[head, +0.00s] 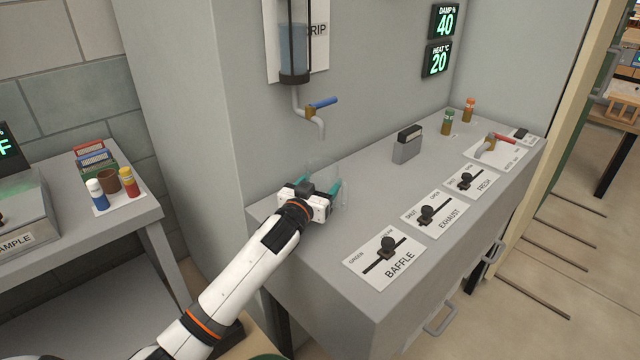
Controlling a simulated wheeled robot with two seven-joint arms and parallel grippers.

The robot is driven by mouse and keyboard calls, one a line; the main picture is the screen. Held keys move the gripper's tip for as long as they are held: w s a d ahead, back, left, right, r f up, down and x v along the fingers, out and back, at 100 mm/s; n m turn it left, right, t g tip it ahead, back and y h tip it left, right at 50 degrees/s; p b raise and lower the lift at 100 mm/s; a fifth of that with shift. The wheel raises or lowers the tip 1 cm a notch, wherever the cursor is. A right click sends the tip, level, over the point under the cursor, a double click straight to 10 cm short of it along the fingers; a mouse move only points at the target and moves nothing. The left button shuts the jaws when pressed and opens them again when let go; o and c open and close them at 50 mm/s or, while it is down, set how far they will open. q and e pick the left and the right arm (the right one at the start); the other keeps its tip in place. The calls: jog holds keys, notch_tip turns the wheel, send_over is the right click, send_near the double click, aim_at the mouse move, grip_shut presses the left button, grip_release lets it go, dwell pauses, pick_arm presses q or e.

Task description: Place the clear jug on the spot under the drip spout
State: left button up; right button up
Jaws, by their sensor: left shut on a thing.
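My left gripper (322,187) reaches in from the lower left over the left end of the grey counter. It is shut on the clear jug (345,195), which is see-through and hard to make out between and around the fingers. The drip spout (321,130) is a grey bent pipe with a blue-handled tap on the wall, above and slightly behind the gripper. The jug is below the spout's height. The spot under the spout is hidden by my gripper and the jug, and I cannot tell whether the jug touches the counter. My right gripper is not in view.
A side table (150,212) at left holds small bottles. The counter's front left is clear.

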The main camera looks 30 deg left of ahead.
pick_arm(q)
jog(key=o, duration=1)
jog(key=shift+f, duration=0.1)
jog(key=shift+o, duration=0.2)
jog(key=shift+r, duration=0.2)
jog(key=shift+s+f, duration=0.15)
jog(key=shift+s, duration=0.2)
jog(key=s, duration=1.1)
jog(key=shift+s+d+b, duration=0.2)
jog(key=shift+d+b, duration=0.1)
jog(key=shift+d, duration=0.05)
